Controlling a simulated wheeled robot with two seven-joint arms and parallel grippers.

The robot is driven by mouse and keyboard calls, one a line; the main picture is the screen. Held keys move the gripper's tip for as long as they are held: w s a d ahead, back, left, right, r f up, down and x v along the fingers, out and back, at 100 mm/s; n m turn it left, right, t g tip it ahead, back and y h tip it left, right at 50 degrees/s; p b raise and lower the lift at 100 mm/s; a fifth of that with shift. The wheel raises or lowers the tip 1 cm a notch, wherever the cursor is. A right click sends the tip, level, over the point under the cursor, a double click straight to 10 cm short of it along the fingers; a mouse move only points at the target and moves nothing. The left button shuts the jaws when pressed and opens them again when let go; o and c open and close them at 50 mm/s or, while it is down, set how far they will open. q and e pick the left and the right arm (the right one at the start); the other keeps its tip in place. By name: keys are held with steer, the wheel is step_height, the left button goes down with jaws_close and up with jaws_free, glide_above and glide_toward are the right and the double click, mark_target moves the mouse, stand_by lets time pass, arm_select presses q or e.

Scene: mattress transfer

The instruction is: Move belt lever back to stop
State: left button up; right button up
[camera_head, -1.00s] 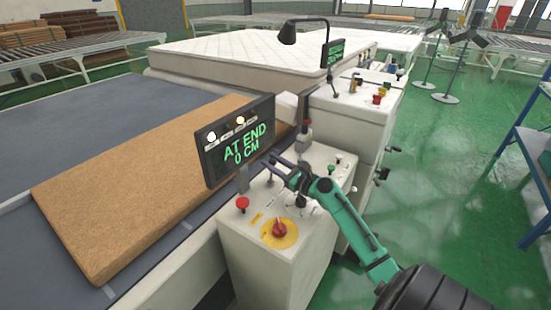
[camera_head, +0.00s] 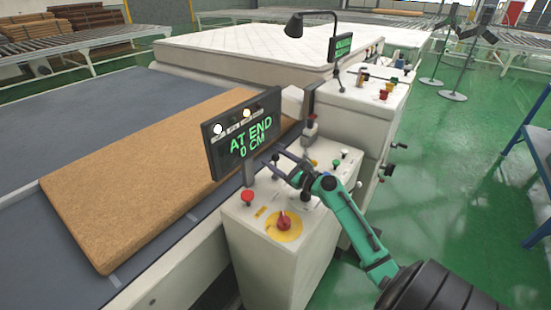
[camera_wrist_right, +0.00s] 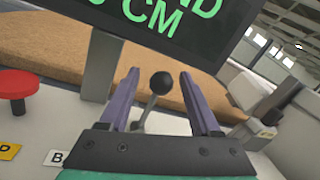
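The belt lever, a thin grey stem with a black ball knob (camera_wrist_right: 161,83), stands on the white console (camera_head: 262,270) below the display. In the right wrist view it rises between the two purple fingers of my right gripper (camera_wrist_right: 163,105), with visible gaps on both sides. My right gripper (camera_head: 283,165) is open at the console top, just right of the display post. The display (camera_head: 243,136) reads "AT END 0 CM" in green. The lever's base is partly hidden by the gripper, and labels near it are only partly readable. My left gripper is not in view.
A red mushroom button (camera_head: 247,197) and a red rotary switch (camera_head: 284,221) on a yellow disc are at the console's front. A brown slab (camera_head: 135,185) lies on the grey belt (camera_head: 125,100). A white mattress (camera_head: 245,50) lies behind. Green floor is open at right.

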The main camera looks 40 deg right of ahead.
steer(key=shift+s, duration=0.1)
steer(key=s+b, duration=0.1)
steer(key=s, duration=0.3)
steer(key=s+d+b, duration=0.1)
steer(key=s, duration=0.4)
steer(key=s+d+f+b, duration=0.1)
steer(key=s+b, duration=0.1)
steer(key=s, duration=0.2)
steer(key=shift+s, duration=0.4)
steer(key=shift+s+r, duration=0.15)
steer(key=shift+s, duration=0.1)
